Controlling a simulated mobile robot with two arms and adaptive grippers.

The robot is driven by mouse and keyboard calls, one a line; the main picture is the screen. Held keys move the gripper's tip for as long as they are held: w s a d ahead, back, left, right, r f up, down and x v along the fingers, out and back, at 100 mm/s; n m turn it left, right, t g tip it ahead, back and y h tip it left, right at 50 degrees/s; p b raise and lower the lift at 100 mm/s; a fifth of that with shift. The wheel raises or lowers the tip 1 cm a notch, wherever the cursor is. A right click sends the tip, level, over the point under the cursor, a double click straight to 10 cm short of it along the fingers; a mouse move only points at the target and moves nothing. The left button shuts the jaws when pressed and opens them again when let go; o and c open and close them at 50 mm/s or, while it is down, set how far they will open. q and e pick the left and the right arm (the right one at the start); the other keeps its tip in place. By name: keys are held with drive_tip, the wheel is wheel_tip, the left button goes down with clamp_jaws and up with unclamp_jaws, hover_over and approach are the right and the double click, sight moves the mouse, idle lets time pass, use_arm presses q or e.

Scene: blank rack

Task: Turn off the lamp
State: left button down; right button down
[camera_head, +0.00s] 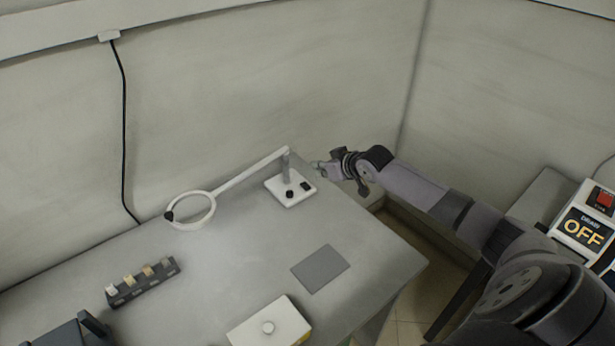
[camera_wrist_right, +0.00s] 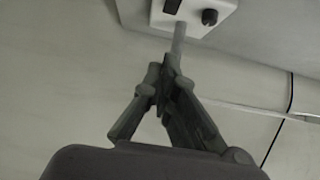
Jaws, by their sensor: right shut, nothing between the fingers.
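The lamp is white, with a ring head (camera_head: 190,209) on a thin jointed arm (camera_head: 250,172) and a square base (camera_head: 290,190) on the table. The base carries a round black knob (camera_head: 289,194) and a black rocker switch (camera_head: 306,186). I cannot tell whether the lamp is lit. My right gripper (camera_head: 322,168) is shut and empty, just right of the base, apart from the switch as far as I can see. In the right wrist view the shut fingers (camera_wrist_right: 168,78) point toward the base (camera_wrist_right: 215,22), where the knob (camera_wrist_right: 209,17) and switch (camera_wrist_right: 172,6) show.
The grey table (camera_head: 220,260) holds a dark rack with small blocks (camera_head: 142,282), a flat grey pad (camera_head: 321,269) and a pale box with a round button (camera_head: 268,328). A wall stands behind. A panel reading OFF (camera_head: 583,233) is at the right.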

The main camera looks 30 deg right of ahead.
hover_over(306, 185)
drive_tip(key=s, duration=0.1)
wheel_tip(306, 185, down, 4)
drive_tip(key=shift+d+r, duration=0.1)
drive_tip(key=shift+r, duration=0.05)
wheel_tip(306, 185, down, 3)
drive_tip(key=shift+w+r, duration=0.1)
drive_tip(key=shift+r, duration=0.1)
drive_tip(key=shift+w+f, duration=0.1)
drive_tip(key=shift+f, duration=0.65)
use_arm(q)
drive_tip(key=shift+w+r, duration=0.1)
drive_tip(key=shift+r, duration=0.1)
use_arm(e)
drive_tip(key=shift+w+f+b, duration=0.25)
drive_tip(key=shift+f+b, duration=0.2)
drive_tip(key=shift+b, duration=0.45)
drive_tip(key=shift+r, duration=0.15)
use_arm(q)
drive_tip(key=shift+f, duration=0.75)
drive_tip(key=shift+r+p, duration=0.1)
drive_tip(key=shift+p, duration=0.25)
use_arm(e)
drive_tip(key=shift+s, duration=0.15)
